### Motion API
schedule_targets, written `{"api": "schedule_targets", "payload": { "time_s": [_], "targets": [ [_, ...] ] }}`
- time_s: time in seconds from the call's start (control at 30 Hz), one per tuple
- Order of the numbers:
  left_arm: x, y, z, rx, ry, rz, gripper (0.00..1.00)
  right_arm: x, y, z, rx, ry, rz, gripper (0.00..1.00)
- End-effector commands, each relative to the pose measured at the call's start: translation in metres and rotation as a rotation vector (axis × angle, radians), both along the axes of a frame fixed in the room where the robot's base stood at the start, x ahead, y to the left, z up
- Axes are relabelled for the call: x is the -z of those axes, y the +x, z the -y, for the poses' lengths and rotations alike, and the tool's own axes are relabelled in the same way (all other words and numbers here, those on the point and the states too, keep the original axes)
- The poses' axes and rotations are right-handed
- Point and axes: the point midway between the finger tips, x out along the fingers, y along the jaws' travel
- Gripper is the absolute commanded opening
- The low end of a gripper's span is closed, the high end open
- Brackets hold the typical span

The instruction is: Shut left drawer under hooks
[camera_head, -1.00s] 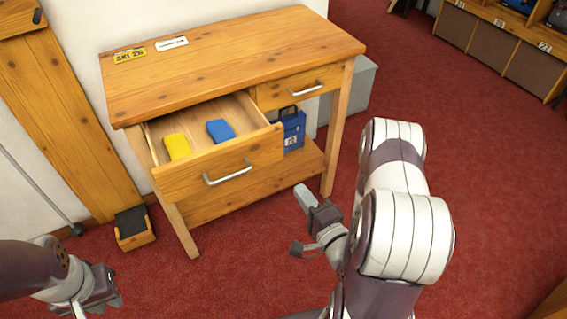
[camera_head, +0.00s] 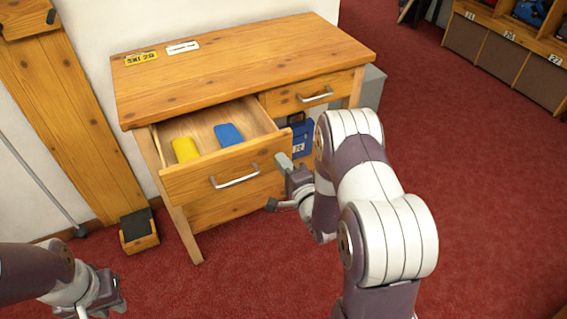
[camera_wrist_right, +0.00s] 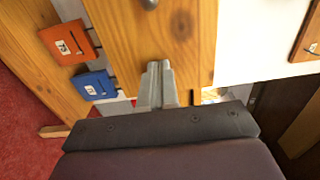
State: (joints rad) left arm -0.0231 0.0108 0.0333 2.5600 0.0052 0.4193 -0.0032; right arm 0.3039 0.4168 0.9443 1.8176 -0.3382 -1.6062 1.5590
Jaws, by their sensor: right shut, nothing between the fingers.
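The left drawer (camera_head: 215,178) of the wooden desk is pulled out, with a silver bar handle (camera_head: 235,180) on its front. A yellow block (camera_head: 185,149) and a blue block (camera_head: 229,134) lie inside it. My right gripper (camera_head: 283,160) is shut and empty, at the right end of the drawer front. In the right wrist view its closed fingers (camera_wrist_right: 157,82) point at a wooden panel (camera_wrist_right: 180,35); I cannot tell whether they touch it. My left gripper (camera_head: 112,296) is low at the left, away from the desk; its fingers are unclear. No hooks show.
The right drawer (camera_head: 312,92) beside it is closed. A blue case (camera_head: 301,138) stands under it, partly hidden by my right arm. A small wooden box (camera_head: 139,232) is on the floor left of the desk. Red carpet (camera_head: 480,190) is clear at right.

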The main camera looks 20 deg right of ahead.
Motion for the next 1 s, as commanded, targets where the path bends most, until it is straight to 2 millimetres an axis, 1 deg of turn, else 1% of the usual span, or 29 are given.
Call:
{"api": "schedule_targets", "payload": {
  "time_s": [0.27, 0.37, 0.47, 0.57, 0.8, 1.0],
  "targets": [
    [0.001, 0.000, 0.000, 0.000, 0.000, 0.000, 0.23, 0.000, 0.002, 0.000, 0.000, 0.000, 0.000, 0.00],
    [0.002, 0.000, 0.000, 0.000, 0.000, 0.000, 0.23, 0.001, 0.008, 0.000, 0.000, -0.001, 0.001, 0.00],
    [0.005, 0.000, 0.000, 0.000, 0.000, 0.000, 0.23, 0.001, 0.021, -0.001, -0.001, -0.001, 0.002, 0.00],
    [0.009, 0.000, 0.000, 0.000, 0.000, 0.000, 0.23, 0.001, 0.041, -0.002, -0.001, -0.002, 0.003, 0.00],
    [0.026, 0.000, 0.000, 0.000, 0.000, 0.000, 0.23, 0.003, 0.101, -0.004, -0.002, -0.001, 0.005, 0.00],
    [0.043, 0.000, 0.000, 0.000, 0.000, 0.000, 0.23, 0.004, 0.149, -0.005, -0.001, -0.001, 0.004, 0.00]
  ]
}}
